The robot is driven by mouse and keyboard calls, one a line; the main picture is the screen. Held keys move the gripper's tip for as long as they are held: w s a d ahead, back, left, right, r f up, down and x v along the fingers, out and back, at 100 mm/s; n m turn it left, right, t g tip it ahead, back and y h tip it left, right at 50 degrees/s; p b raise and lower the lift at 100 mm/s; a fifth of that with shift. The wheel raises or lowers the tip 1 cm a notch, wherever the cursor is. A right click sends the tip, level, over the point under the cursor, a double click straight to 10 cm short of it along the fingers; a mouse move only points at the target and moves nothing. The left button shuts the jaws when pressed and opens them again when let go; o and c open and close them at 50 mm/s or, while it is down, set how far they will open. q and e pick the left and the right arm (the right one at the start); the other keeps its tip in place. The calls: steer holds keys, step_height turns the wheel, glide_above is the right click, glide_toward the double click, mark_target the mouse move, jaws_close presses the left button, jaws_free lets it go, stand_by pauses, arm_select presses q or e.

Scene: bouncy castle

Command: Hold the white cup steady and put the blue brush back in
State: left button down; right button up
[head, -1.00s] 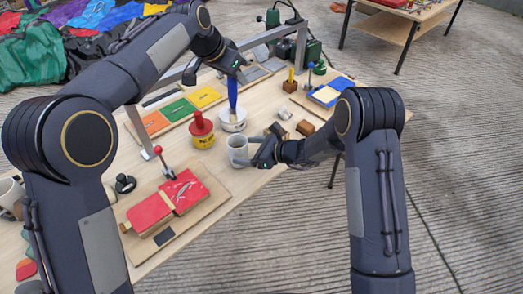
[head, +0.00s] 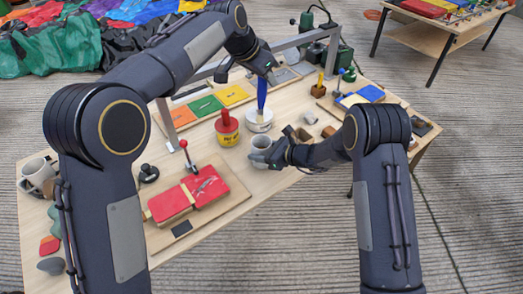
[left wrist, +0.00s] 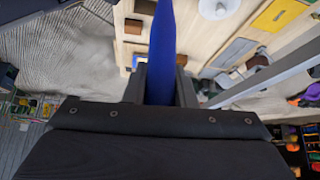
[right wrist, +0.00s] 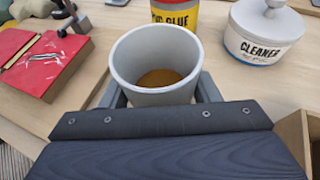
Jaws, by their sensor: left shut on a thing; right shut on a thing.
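In the right wrist view the cup (right wrist: 152,55) is open at the top, with a brown inside bottom, and sits between the fingers (right wrist: 160,92). My left gripper (head: 262,72) is shut on the blue brush (head: 262,92), held upright and behind the cup in the head view. In the left wrist view the brush (left wrist: 162,45) runs between the fingers (left wrist: 161,82). Its lower tip is hard to make out.
A white cleaner can (head: 259,121) stands behind the cup, overlapped by the brush in the head view. A red and yellow glue can (head: 227,130) stands to its left. A red block board (head: 190,200) lies front left. A grey frame (head: 333,50) spans the back.

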mark_target(262, 107)
steer(key=shift+c, duration=0.9)
arm_select(q)
steer(key=f+m, duration=0.1)
steer(key=f+m+g+h, duration=0.1)
steer(key=f, duration=0.1)
steer(key=shift+s+a+m, duration=0.15)
steer(key=shift+s+m, duration=0.05)
steer(key=shift+m, duration=0.2)
steer(key=shift+s+f+m+g+h, duration=0.15)
steer(key=shift+f+m+g+h, duration=0.25)
steer(key=shift+f+m+h, duration=0.25)
steer(key=shift+f, duration=1.75)
steer(key=shift+f, duration=0.2)
steer(key=shift+f, duration=0.35)
steer(key=shift+f, duration=0.5)
steer(key=shift+f, duration=0.25)
steer(key=shift+f, duration=0.5)
